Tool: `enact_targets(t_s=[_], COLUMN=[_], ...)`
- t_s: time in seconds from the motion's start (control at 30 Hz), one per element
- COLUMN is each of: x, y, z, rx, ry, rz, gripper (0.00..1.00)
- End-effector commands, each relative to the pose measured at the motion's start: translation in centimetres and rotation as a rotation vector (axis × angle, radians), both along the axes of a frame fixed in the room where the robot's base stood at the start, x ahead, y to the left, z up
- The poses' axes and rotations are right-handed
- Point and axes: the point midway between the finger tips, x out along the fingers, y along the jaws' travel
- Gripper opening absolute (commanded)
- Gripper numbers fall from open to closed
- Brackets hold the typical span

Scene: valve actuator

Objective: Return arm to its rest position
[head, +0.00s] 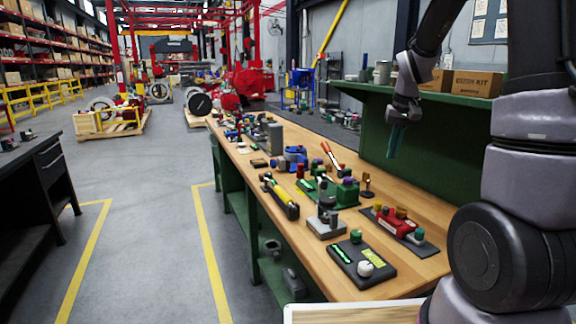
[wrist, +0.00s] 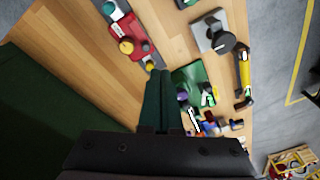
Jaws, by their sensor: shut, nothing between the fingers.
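My gripper (head: 394,141) hangs in the air over the back right part of the workbench, in front of the green back panel, with its teal fingers pointing down. In the wrist view my gripper (wrist: 157,75) shows its two fingers pressed together, with nothing between them. The fingers are apart from the parts on the bench. My dark and grey arm fills the right side of the head view. The red valve assembly (head: 400,222) lies on its dark plate below and right of the gripper. The green valve assembly (head: 326,192) stands left of it.
The wooden bench (head: 437,265) holds several parts, including a yellow-black tool (head: 280,196), a grey block fixture (head: 326,224) and a black plate with a white knob (head: 362,265). A green shelf (head: 365,88) with boxes (head: 463,82) stands behind. The floor (head: 150,215) at left is clear.

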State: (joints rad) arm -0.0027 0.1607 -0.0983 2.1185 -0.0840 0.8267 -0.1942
Motion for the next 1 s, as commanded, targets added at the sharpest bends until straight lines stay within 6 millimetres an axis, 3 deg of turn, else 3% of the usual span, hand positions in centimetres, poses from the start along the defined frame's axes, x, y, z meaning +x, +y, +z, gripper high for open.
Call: enact_targets(t_s=[0.03, 0.1, 0.4, 0.6, 0.7, 0.83, 1.0], x=[-1.3, -3.0, -12.0, -17.8, -19.7, -21.1, -21.5], y=[0.5, 1.2, 4.0, 5.4, 5.8, 6.1, 6.2], z=[2.2, 4.7, 12.5, 15.0, 15.4, 15.6, 15.6], rx=[0.013, 0.030, 0.106, 0.151, 0.167, 0.178, 0.182], ry=[-0.038, -0.082, -0.263, -0.367, -0.403, -0.427, -0.432], rz=[-0.012, -0.029, -0.091, -0.122, -0.132, -0.140, -0.144], gripper=[0.00, 0.00, 0.00, 0.00, 0.00, 0.00, 0.00])
